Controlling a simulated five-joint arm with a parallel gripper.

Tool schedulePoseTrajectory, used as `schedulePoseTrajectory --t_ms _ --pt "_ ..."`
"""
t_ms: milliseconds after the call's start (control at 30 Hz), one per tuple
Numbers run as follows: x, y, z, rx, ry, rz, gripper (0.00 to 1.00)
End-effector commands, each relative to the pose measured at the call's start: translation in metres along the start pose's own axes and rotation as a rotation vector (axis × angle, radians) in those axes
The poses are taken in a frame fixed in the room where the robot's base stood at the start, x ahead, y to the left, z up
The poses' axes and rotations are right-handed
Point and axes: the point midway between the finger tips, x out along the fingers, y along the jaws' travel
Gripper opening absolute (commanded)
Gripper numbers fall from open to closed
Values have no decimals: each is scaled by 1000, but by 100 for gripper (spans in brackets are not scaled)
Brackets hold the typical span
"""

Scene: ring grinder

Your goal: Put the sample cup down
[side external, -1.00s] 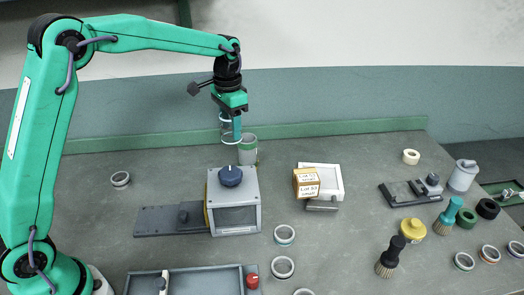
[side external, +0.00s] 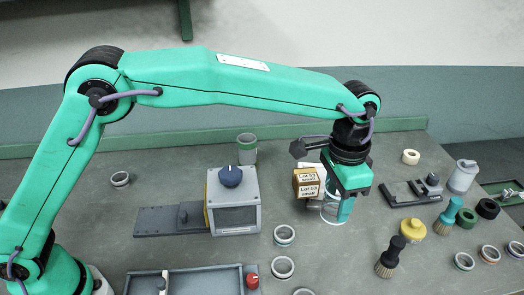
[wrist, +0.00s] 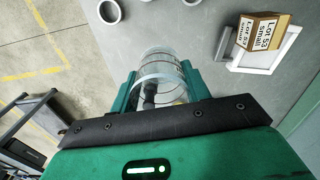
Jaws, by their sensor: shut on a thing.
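The sample cup is clear and see-through, with a pale rim; it shows in the side view (side external: 331,214) and in the wrist view (wrist: 160,68). My gripper (side external: 337,207) is shut on it, with one green finger on each side in the wrist view (wrist: 159,88). The cup is roughly upright, right of the middle of the bench, just in front of the small box and white tray. I cannot tell whether its base touches the bench. My gripper's body hides part of the cup in the side view.
A cardboard box (side external: 307,183) stands close to the left, by a white tray (wrist: 266,58). The grey machine (side external: 235,215) is further left. Bare bench lies in front of the cup.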

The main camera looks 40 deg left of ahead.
Motion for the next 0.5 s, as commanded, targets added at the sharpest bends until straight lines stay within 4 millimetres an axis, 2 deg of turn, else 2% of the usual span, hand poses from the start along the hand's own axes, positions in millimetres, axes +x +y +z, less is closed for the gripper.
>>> schedulePoseTrajectory --t_ms 33,100,300,333,500 --pt "1 17 -2 21 -1 0 25" --pt "0 35 -4 38 0 0 25" --pt "1 76 -7 79 -1 0 25" --pt "1 81 -7 84 0 0 25" --pt "28 78 -6 80 -3 0 25"
